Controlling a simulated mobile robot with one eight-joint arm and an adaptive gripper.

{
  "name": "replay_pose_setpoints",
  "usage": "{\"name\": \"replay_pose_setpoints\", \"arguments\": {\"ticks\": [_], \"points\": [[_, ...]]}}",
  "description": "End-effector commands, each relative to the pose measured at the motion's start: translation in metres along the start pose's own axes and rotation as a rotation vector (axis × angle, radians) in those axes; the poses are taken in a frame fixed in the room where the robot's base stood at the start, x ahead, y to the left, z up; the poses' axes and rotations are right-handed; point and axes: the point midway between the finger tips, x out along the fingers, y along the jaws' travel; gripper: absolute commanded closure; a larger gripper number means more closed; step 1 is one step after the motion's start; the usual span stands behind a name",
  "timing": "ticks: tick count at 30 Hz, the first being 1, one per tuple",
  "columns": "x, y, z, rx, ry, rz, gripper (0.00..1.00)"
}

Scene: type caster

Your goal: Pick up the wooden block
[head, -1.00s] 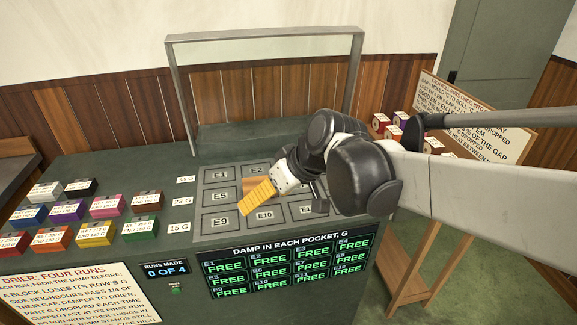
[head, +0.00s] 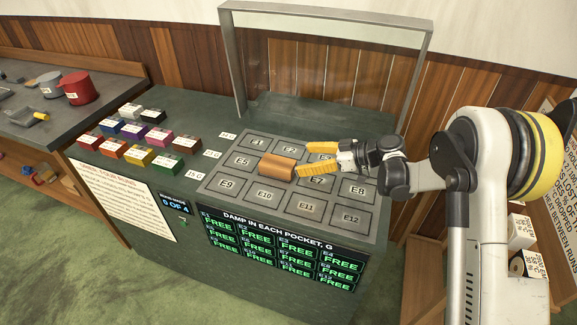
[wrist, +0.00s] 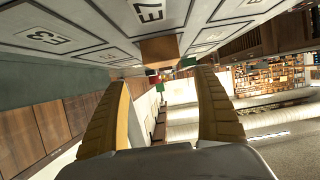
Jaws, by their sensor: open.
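The wooden block (head: 277,167) is orange-brown and lies on the grey pocket board, around the E6 pocket, whose label it hides. My gripper (head: 304,160) is open, its two yellow fingers pointing left at the block from the right side. The lower fingertip appears at the block's right end; I cannot tell if they touch. In the wrist view the block (wrist: 160,48) shows ahead, beyond the gap between the open fingers (wrist: 164,82), close to the board surface. Nothing is between the fingers.
The pocket board (head: 227,185) has labelled pockets E1 to E12. A metal frame (head: 326,20) stands behind it. Several coloured blocks (head: 137,155) sit left on the counter. A side bench with a red pot (head: 77,88) is farther left. The other visible pockets look empty.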

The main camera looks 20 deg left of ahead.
Motion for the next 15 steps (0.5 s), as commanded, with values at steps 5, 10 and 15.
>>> {"name": "replay_pose_setpoints", "arguments": {"ticks": [5, 10, 15], "points": [[0.031, -0.001, 0.003, 0.001, -0.002, -0.002, 0.21], [0.048, -0.001, 0.002, 0.002, -0.002, 0.001, 0.21], [0.068, -0.005, 0.005, 0.002, -0.003, 0.000, 0.21]]}}
